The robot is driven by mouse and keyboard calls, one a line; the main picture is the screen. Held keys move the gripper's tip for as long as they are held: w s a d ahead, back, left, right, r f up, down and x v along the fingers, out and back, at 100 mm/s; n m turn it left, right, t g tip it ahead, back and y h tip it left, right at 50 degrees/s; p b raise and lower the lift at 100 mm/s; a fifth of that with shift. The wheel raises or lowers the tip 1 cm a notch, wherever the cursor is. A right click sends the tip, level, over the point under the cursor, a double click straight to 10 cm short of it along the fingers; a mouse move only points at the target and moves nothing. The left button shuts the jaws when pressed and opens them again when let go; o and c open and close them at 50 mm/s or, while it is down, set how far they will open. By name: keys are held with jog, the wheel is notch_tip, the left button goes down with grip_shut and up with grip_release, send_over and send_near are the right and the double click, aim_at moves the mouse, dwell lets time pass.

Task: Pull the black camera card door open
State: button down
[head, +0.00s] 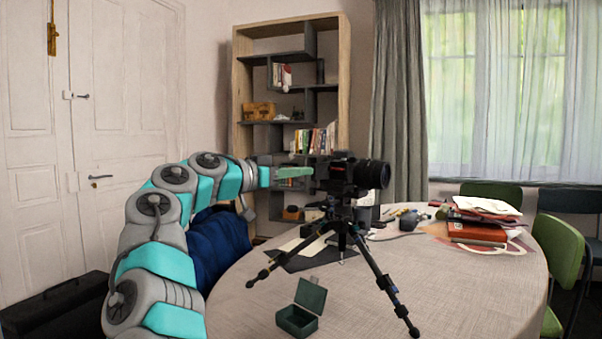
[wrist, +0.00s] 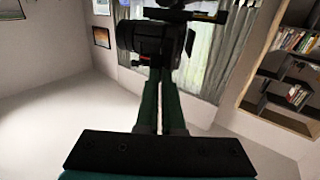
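The black camera (head: 338,174) sits on a tripod (head: 345,220) on the table, with its lens pointing right in the head view. My gripper (head: 311,171) reaches in from the left, and its green fingertips are at the camera's left side. In the wrist view the camera's dark side (wrist: 150,42) is just beyond the tips of my gripper (wrist: 157,72). The card door does not stand out from the dark camera body.
A small green open box (head: 297,320) stands on the round table (head: 400,290) in front of the tripod. Red books and papers (head: 478,231) lie at the right. A dark mat lies under the tripod. A shelf (head: 241,100) stands behind. The table's front right is clear.

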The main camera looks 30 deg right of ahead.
jog(key=shift+w+g, duration=0.15)
jog(key=shift+g, duration=0.25)
dwell(0.5)
jog(key=c, duration=1)
grip_release()
jog(key=shift+c, duration=0.2)
jog(key=shift+a, duration=0.1)
jog(key=a, duration=0.7)
jog(key=shift+s+a, duration=0.2)
jog(key=shift+a, duration=0.15)
